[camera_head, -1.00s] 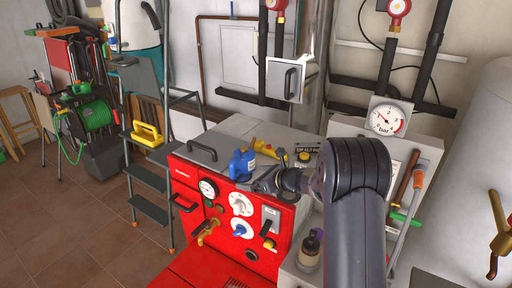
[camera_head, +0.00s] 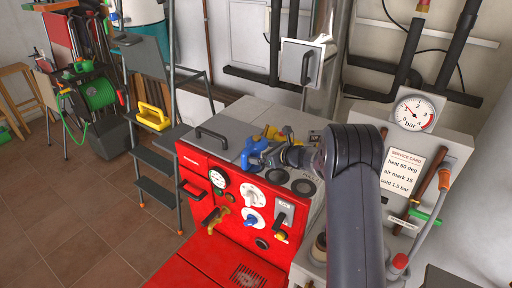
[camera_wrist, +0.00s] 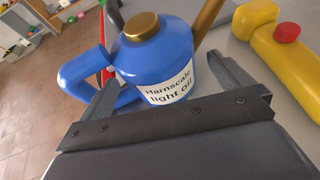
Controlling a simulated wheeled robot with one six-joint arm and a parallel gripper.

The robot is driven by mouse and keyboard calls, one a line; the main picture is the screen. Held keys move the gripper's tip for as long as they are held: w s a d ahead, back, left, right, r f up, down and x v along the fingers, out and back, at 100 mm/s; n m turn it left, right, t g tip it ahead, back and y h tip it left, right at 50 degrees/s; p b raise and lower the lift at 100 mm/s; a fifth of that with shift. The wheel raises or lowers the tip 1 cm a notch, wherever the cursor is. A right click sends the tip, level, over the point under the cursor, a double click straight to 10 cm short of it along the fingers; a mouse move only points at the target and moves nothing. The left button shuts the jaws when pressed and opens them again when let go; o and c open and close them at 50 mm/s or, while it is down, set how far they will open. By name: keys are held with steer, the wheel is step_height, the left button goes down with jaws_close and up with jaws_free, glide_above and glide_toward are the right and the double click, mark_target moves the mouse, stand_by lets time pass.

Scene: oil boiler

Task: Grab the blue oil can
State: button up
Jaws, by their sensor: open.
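The blue oil can (camera_head: 252,151) stands on the grey top of the red boiler. In the wrist view it shows as a blue can (camera_wrist: 158,60) with a brass cap, a brass spout to the right, a blue handle to the left and a white "Harnscale light oil" label. My gripper (camera_head: 268,155) is at the can in the head view, partly covering it. In the wrist view my gripper (camera_wrist: 162,78) is open, with one finger on each side of the can's lower body. The left finger lies by the handle. I cannot tell whether either finger touches.
A yellow tool with a red button (camera_wrist: 278,45) lies close to the right of the can. A dark handle (camera_head: 212,138) rises from the boiler top at left. A pressure gauge (camera_head: 412,112) and service card (camera_head: 402,172) stand at right. A stepladder (camera_head: 150,160) stands at left.

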steer(key=shift+w+a+f, duration=0.1)
steer(key=shift+w+a, duration=0.05)
steer(key=shift+c, duration=0.3)
steer(key=c, duration=1.2)
